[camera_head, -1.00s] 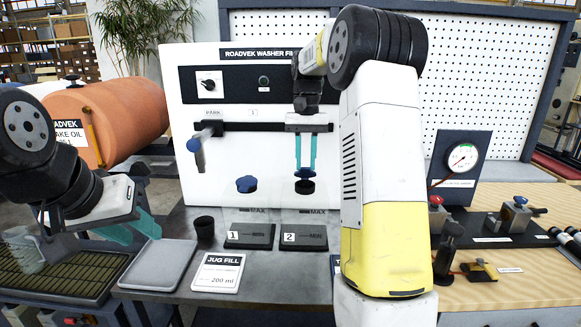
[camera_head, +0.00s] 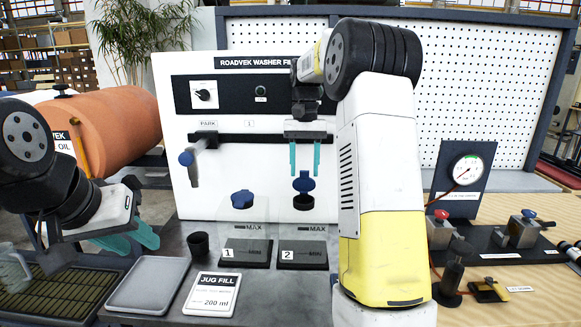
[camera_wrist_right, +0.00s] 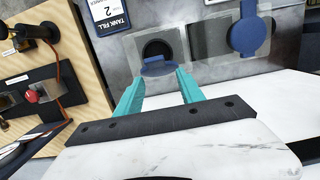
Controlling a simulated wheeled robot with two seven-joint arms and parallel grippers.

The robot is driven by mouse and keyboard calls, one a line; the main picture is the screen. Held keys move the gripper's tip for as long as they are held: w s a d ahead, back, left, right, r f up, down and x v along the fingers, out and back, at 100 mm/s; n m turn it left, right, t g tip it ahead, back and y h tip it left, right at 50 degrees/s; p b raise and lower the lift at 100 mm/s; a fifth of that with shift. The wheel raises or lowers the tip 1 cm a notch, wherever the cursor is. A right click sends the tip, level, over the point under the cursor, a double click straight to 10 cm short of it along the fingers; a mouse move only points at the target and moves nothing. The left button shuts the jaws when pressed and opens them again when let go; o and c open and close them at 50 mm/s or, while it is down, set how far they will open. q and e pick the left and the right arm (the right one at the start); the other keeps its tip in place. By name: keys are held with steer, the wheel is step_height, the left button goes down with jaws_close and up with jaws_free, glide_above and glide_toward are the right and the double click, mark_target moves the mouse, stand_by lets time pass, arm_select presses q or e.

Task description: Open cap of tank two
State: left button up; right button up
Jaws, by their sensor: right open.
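Tank two's blue cap (camera_head: 304,184) stands tilted up on its hinge, with the dark round filler opening (camera_head: 303,201) uncovered in front of it. In the right wrist view the cap (camera_wrist_right: 158,68) and opening (camera_wrist_right: 157,48) show between and beyond the fingertips. My right gripper (camera_head: 304,172) points down just above the cap, its teal fingers open on either side and empty. Tank one's blue cap (camera_head: 242,199) lies over its opening; it also shows in the right wrist view (camera_wrist_right: 249,36). My left gripper (camera_head: 138,243) is at the left, its fingers apart and empty.
A clear jug (camera_head: 12,272) stands on the drip grate at far left. A grey tray (camera_head: 148,286), a black cup (camera_head: 198,244) and the jug fill card (camera_head: 213,293) are on the bench front. A nozzle (camera_head: 190,165) hangs at PARK. A pressure gauge (camera_head: 467,170) stands right.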

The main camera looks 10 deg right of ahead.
steer(key=shift+r, duration=0.1)
step_height(320, 180, up, 8)
steer(key=w, duration=0.1)
steer(key=shift+d+f, duration=0.15)
steer(key=shift+f, duration=0.05)
